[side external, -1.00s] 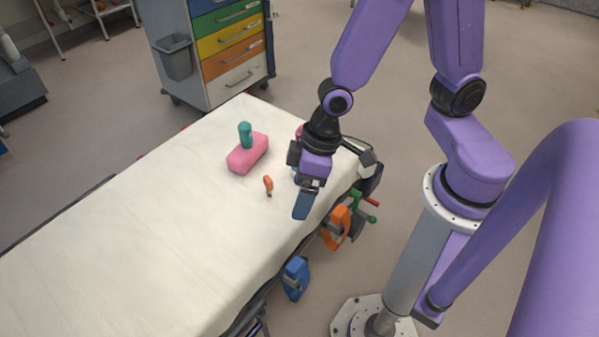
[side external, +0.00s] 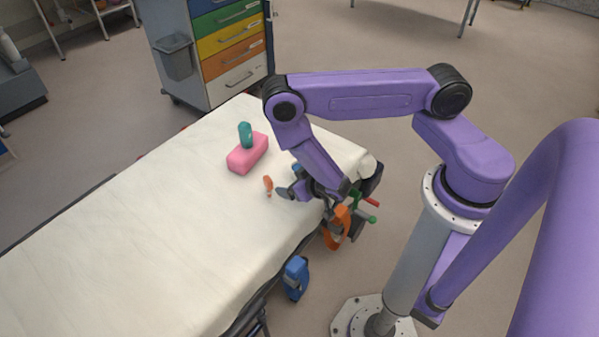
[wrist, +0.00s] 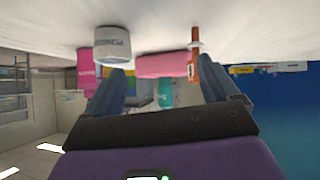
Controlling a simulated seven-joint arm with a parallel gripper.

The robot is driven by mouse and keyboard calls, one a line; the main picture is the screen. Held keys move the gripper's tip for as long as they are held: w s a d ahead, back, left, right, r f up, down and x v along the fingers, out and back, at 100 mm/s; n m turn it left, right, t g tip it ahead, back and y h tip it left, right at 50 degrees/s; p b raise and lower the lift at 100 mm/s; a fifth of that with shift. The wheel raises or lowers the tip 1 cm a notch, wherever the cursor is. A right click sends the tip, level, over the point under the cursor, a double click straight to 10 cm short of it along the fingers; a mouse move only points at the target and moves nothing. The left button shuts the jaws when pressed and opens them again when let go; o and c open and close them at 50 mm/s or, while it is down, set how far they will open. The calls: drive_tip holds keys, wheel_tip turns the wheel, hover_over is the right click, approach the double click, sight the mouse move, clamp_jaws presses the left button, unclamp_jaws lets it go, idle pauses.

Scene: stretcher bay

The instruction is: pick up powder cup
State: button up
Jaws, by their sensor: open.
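A white cup with a printed label (wrist: 113,45), which I take to be the powder cup, stands on the white sheet in the upside-down wrist view. It is toward the left finger and beyond the fingertips. My gripper (side external: 290,181) is open and low over the sheet near the stretcher's right edge. Its two blue fingers (wrist: 163,72) show nothing held between them.
A small orange item (side external: 268,186) stands near the fingertips. A pink container (wrist: 86,75) shows behind the cup. The sheet's left part is clear. A drawer cart (side external: 225,50) stands behind the stretcher.

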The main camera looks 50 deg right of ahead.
sight(294, 165)
drive_tip(key=d+t, duration=0.1)
drive_tip(key=d, duration=0.1)
drive_tip(key=s+d+m+t, duration=0.1)
drive_tip(key=d, duration=0.1)
drive_tip(key=s+d+f, duration=0.1)
drive_tip(key=d, duration=0.2)
drive_tip(key=shift+t, duration=0.4)
drive_tip(key=shift+x, duration=3.7)
drive_tip(key=c, duration=1.1)
